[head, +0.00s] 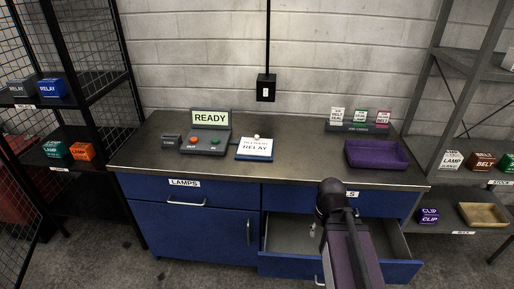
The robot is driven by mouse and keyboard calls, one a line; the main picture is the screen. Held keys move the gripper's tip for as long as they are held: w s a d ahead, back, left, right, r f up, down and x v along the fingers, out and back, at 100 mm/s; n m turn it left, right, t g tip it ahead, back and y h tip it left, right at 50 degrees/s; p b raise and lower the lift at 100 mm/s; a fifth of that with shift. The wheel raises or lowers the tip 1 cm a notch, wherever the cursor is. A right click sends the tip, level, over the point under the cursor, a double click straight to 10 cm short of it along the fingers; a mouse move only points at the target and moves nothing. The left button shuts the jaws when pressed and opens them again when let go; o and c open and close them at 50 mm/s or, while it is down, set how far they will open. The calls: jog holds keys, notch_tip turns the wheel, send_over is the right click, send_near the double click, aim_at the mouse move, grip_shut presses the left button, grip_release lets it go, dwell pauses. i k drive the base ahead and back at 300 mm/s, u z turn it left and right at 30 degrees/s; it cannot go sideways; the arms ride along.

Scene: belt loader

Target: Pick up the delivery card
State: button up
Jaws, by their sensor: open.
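A white card (255,146) with two lines of print lies on a small blue-edged board on the counter, right of the console. Its lower line reads RELAY; its upper line is too small to read surely, so I cannot tell for certain that it is the delivery card. A small round knob or clip shows at its top edge. Several other small cards (361,117) stand upright in a dark rack at the back right of the counter. My arm rises in front of the counter at lower right, and my gripper is not visible.
A purple tray (376,154) sits at the counter's right. An open drawer (283,264) juts out below, with a small pale item inside. Shelves with labelled boxes flank both sides. The counter's front middle is clear.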

aim_at(256, 146)
jog(key=u, duration=0.05)
jog(key=i, duration=1)
jog(key=z, duration=0.05)
